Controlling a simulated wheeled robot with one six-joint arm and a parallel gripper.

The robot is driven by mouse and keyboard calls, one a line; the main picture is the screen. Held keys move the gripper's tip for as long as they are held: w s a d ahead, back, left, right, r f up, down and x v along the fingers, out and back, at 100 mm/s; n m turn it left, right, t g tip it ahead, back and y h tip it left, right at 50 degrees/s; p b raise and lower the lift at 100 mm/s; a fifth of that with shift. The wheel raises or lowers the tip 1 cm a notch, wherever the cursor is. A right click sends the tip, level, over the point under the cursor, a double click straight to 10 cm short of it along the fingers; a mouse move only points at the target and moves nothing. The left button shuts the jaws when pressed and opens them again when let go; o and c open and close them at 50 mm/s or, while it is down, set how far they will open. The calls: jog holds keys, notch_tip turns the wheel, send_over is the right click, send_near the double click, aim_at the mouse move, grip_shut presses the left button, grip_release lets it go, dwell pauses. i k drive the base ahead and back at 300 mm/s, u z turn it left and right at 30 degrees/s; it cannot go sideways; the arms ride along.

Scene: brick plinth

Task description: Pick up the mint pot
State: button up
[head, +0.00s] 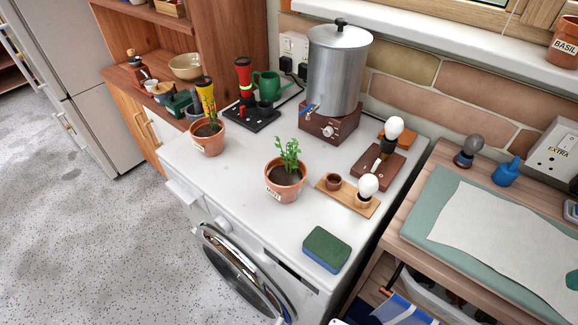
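Two terracotta pots with green plants stand upright on the white top of the washing machine (238,185). The nearer pot (284,190), at the middle, holds a leafy upright plant and has a pale label on its front. The other pot (207,145), farther left near the machine's edge, holds a smaller, sparser plant and also has a pale label. Both labels are too small to read surely, so I cannot tell which is the mint pot. A third terracotta pot (564,48), on the windowsill at the top right, is labelled BASIL. My gripper is not in view.
A green sponge (326,249) lies in front of the nearer pot. A wooden board (340,197) with a bulb is close on its right. A metal urn (337,70) and a black tray (250,117) stand behind. The floor at left (90,230) is clear.

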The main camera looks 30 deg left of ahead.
aim_at(284, 176)
jog(key=z, duration=0.05)
jog(key=k, duration=0.5)
jog(key=z, duration=2.65)
jog(key=k, duration=2.05)
jog(key=u, duration=1.25)
